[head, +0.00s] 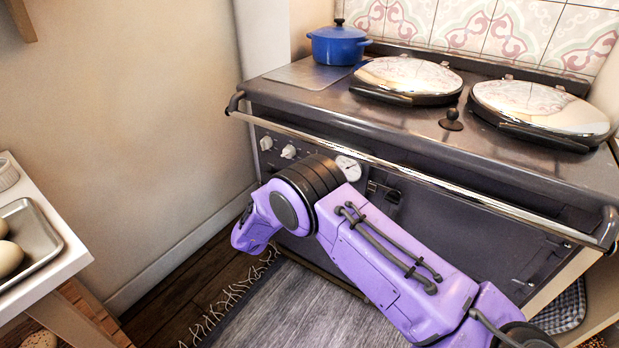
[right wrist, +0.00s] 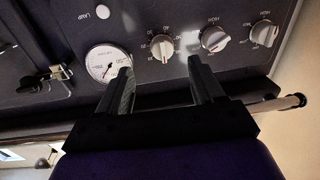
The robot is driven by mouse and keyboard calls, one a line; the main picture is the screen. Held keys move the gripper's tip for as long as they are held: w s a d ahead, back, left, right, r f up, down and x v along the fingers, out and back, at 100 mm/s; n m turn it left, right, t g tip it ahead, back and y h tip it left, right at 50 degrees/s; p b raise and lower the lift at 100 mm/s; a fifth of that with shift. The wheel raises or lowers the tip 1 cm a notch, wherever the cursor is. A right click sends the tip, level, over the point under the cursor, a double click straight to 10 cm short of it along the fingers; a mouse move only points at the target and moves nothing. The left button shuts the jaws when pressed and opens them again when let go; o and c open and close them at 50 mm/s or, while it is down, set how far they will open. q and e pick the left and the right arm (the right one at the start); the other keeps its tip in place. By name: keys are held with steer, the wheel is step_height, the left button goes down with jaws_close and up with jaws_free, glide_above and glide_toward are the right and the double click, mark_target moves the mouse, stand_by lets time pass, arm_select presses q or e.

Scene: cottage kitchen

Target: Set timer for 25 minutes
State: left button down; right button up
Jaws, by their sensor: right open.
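In the right wrist view the stove's control panel fills the top. A round white knob ringed with small numbers (right wrist: 162,47), which looks like the timer, sits between a white dial gauge (right wrist: 107,63) and a second white knob (right wrist: 214,39). My right gripper (right wrist: 162,80) is open and empty, its two dark fingers apart on either side of the numbered knob's line. I cannot tell how far the tips are from the panel. The knob's exact setting is too small to read. In the head view my right arm hides this knob. My left gripper is out of view.
A third knob (right wrist: 264,34) and a button marked lamp (right wrist: 102,12) are on the panel. A metal rail (head: 400,172) runs along the stove front, above the panel. A blue pot (head: 338,45) and two domed lids stand on top. A white table (head: 45,270) is at left.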

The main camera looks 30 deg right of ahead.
steer(key=w+d+r+m+g, duration=0.1)
steer(key=w+d+r, duration=0.1)
steer(key=w+d, duration=0.3)
steer(key=d, duration=0.4)
steer(key=shift+d+h, duration=0.15)
steer(key=shift+h, duration=0.15)
steer(key=shift+c, duration=0.3)
steer(key=c, duration=1)
steer(key=shift+o, duration=0.2)
